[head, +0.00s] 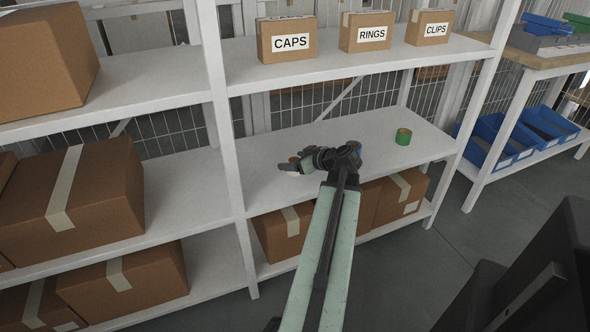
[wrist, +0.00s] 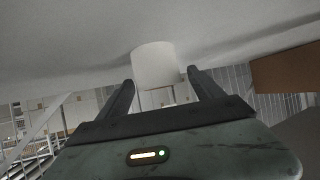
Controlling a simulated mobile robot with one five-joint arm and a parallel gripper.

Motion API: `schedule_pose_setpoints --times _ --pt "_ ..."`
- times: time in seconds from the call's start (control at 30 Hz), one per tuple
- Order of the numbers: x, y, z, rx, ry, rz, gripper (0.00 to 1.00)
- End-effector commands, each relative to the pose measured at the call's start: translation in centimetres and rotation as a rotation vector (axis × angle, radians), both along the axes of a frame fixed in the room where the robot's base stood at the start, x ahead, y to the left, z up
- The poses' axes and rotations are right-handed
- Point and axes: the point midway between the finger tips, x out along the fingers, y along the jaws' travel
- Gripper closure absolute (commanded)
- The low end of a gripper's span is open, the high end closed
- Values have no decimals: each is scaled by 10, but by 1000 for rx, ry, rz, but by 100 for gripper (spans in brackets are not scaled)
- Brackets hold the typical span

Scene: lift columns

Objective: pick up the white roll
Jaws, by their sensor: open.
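The white roll (wrist: 154,62) stands at the tips of my gripper (wrist: 161,78) in the wrist view, with one finger to each side of it. The fingers are spread apart and the roll's near end reaches a little way between them. I cannot tell whether either finger touches it. In the head view my gripper (head: 288,167) is low over the middle shelf (head: 340,140), left of its centre. The roll there is mostly hidden by the gripper and blends with the pale shelf.
A green roll (head: 403,137) stands on the same shelf to the right. Boxes marked CAPS (head: 291,40), RINGS (head: 366,32) and CLIPS (head: 430,28) stand on the shelf above. A white upright post (head: 222,110) is left of my gripper. Brown cartons (head: 284,232) are below.

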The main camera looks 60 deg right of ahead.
Motion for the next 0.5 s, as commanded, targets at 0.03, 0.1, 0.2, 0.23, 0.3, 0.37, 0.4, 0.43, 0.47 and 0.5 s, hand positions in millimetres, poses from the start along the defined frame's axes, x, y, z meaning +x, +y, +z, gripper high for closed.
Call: schedule_pose_setpoints --times 0.03,0.1,0.2,0.23,0.3,0.37,0.4,0.43,0.47,0.5 --pt "10 -3 -11 -1 0 3 24" --pt "19 -6 -16 0 0 1 24" --pt "25 -7 -16 0 0 -1 24" --pt "25 -7 -16 0 0 -1 24" --pt "24 -7 -15 1 0 -3 24" --pt "24 -7 -14 1 0 -3 24" --pt "24 -7 -14 1 0 -3 35" --pt "24 -7 -14 1 0 -3 43" --pt "24 -7 -14 1 0 -3 52" --pt "24 -7 -14 1 0 -3 63"
